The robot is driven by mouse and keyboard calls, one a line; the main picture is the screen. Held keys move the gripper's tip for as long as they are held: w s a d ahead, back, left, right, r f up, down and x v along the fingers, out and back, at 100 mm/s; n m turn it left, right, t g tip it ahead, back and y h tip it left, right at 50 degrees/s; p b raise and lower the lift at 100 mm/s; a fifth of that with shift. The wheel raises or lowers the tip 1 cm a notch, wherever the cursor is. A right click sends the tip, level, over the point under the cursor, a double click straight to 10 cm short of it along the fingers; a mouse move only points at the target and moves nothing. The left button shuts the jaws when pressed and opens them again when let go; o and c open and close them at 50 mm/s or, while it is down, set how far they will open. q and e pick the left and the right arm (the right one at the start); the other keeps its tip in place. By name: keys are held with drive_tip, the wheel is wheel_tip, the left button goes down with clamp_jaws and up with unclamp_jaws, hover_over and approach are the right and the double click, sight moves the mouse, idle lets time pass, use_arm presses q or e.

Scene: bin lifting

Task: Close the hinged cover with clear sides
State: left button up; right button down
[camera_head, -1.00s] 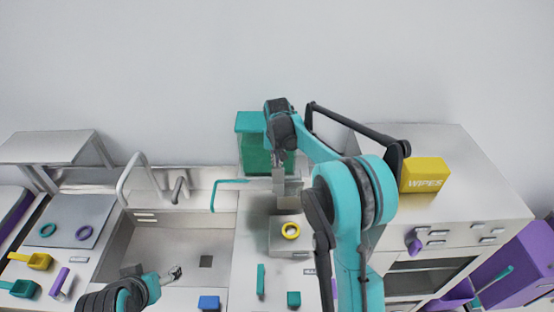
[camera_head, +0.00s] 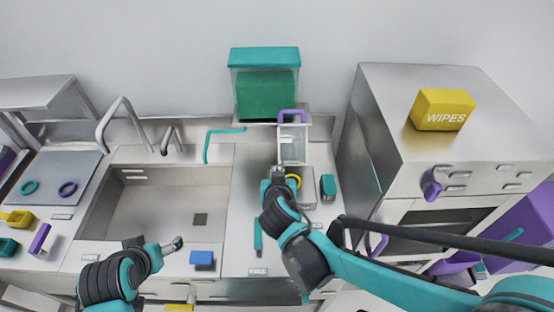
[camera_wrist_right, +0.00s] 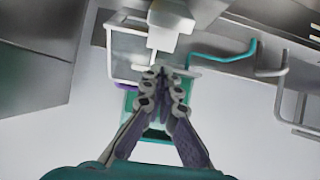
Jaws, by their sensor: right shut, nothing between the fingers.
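A clear-sided cover (camera_head: 292,146) with a purple handle (camera_head: 291,116) stands raised behind a small grey box in the head view. It seems to be the hinged cover; its hinge cannot be made out. A clear-walled piece (camera_wrist_right: 127,55), probably the same cover, shows in the right wrist view. My right gripper (camera_head: 280,168) is shut and empty, close by the cover's left side in the head view; contact cannot be told. Its fingertips meet in the wrist view (camera_wrist_right: 163,74). My left gripper (camera_head: 173,245) is over the counter front, its jaw state unclear.
A teal-lidded clear bin (camera_head: 264,56) stands behind. A blue block (camera_head: 202,258) lies in front.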

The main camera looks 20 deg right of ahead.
drive_tip(key=shift+t, duration=0.5)
drive_tip(key=s+f+b, duration=0.2)
drive_tip(key=f+b, duration=0.4)
drive_tip(key=f, duration=0.1)
drive_tip(key=s+a+f+b, duration=0.1)
drive_tip(key=s+f+b, duration=0.1)
drive_tip(key=f+b, duration=0.5)
drive_tip(key=s+a+f+b, duration=0.1)
drive_tip(key=s+f+b, duration=0.1)
drive_tip(key=f+b, duration=0.5)
drive_tip(key=shift+s+f, duration=0.2)
drive_tip(key=shift+f, duration=0.45)
drive_tip(key=shift+s+f, duration=0.15)
drive_tip(key=shift+f, duration=0.45)
drive_tip(key=shift+s+f+b, duration=0.2)
drive_tip(key=shift+f+b, duration=0.35)
drive_tip(key=shift+b, duration=0.35)
drive_tip(key=shift+s+a, duration=0.1)
drive_tip(key=shift+s+r, duration=0.1)
drive_tip(key=shift+s+a+r, duration=0.1)
drive_tip(key=shift+s, duration=0.1)
drive_tip(key=shift+v, duration=5.6)
drive_tip(key=shift+a, duration=0.1)
